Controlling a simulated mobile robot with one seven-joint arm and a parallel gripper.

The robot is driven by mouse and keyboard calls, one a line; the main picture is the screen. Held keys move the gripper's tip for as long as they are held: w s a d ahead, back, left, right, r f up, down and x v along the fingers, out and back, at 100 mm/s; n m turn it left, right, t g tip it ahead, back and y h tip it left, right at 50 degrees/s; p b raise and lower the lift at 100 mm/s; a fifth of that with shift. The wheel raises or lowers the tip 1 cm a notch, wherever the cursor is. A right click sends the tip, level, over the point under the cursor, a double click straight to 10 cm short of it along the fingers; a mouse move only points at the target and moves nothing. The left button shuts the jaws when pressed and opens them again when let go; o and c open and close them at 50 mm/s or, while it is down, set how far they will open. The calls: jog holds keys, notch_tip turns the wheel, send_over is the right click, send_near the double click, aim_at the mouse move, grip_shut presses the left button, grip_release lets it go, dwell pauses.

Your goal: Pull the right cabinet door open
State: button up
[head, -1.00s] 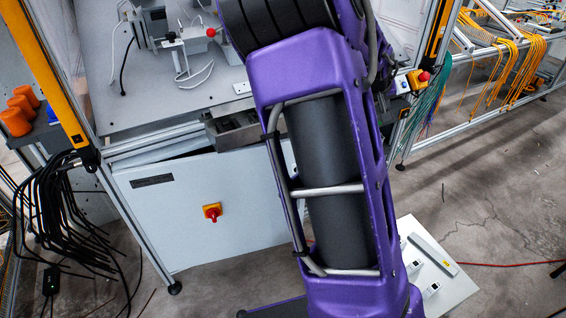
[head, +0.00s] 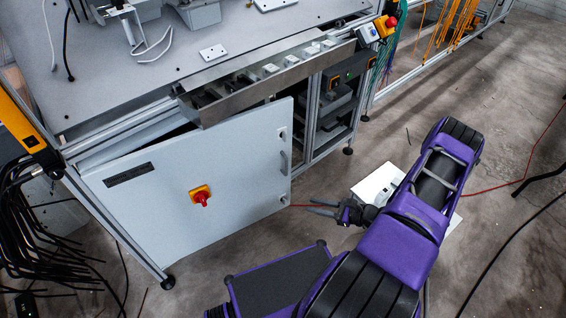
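A white cabinet door (head: 150,205) with a red and yellow switch (head: 201,195) shows under the workbench in the head view. My gripper (head: 311,206) is open and empty, pointing left, right of the door's lower right corner. No contact shows.
A metal tray (head: 265,82) juts out above the door. An emergency-stop box (head: 376,29) is at the bench's right corner. Black cables (head: 35,230) hang at the left. Red and black cables cross the floor. Open floor (head: 490,210) lies to the right.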

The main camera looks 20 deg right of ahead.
aim_at(287, 161)
jog(key=w+d+r+m+t+h, duration=0.2)
jog(key=w+d+m+t+h, duration=0.15)
jog(key=m+t, duration=0.25)
jog(key=b+x, duration=0.1)
jog(key=x, duration=1.6)
jog(key=shift+b, duration=0.4)
grip_shut()
